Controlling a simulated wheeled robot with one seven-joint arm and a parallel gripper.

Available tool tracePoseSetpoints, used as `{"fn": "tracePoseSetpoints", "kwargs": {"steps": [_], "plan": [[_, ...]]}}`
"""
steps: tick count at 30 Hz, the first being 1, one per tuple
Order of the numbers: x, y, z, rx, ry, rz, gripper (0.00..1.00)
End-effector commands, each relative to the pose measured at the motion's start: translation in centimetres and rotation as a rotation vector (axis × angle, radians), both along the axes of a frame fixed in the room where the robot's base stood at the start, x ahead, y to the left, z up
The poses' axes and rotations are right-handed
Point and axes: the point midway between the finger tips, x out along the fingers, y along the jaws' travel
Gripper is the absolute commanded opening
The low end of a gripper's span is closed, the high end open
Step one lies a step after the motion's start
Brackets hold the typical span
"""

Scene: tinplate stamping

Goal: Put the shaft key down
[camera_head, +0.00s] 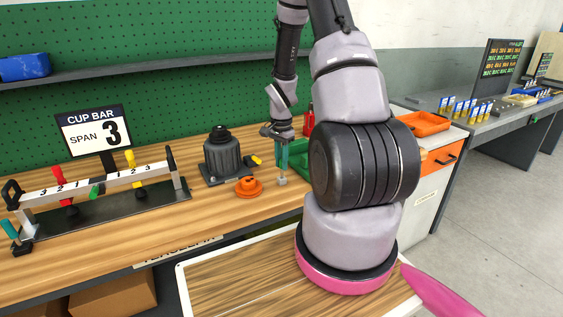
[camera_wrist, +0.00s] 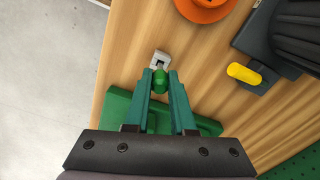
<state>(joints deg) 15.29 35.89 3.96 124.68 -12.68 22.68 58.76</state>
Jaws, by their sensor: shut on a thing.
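My gripper (camera_head: 283,158) hangs over the wooden bench, its teal fingers pointing down. In the wrist view the fingertips (camera_wrist: 160,82) are closed around the green part of a small piece, which I take to be the shaft key (camera_wrist: 161,58). Its grey metal end, with a dark slot, sticks out past the fingertips. In the head view this grey end (camera_head: 282,182) shows below the fingers, near the bench top. I cannot tell whether it touches the wood. The fingers hide part of the green portion.
An orange round part (camera_head: 249,187) and a dark grey machine (camera_head: 226,158) with a yellow knob stand left of my gripper. A green tray (camera_wrist: 118,104) lies close to the fingers. The numbered cup bar (camera_head: 100,181) stands farther left. Bare wood (camera_head: 215,209) lies in front of the machine.

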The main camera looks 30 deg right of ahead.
Motion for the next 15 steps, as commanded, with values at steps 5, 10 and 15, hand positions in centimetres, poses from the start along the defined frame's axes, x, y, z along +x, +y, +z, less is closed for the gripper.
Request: {"fn": "tracePoseSetpoints", "kwargs": {"steps": [5,10,15], "plan": [[0.0,0.0,-0.3,0.001,0.001,-0.001,0.0],[0.0,0.0,-0.8,0.001,0.0,-0.001,0.0],[0.0,0.0,-1.2,0.0,0.0,-0.001,0.0]]}}
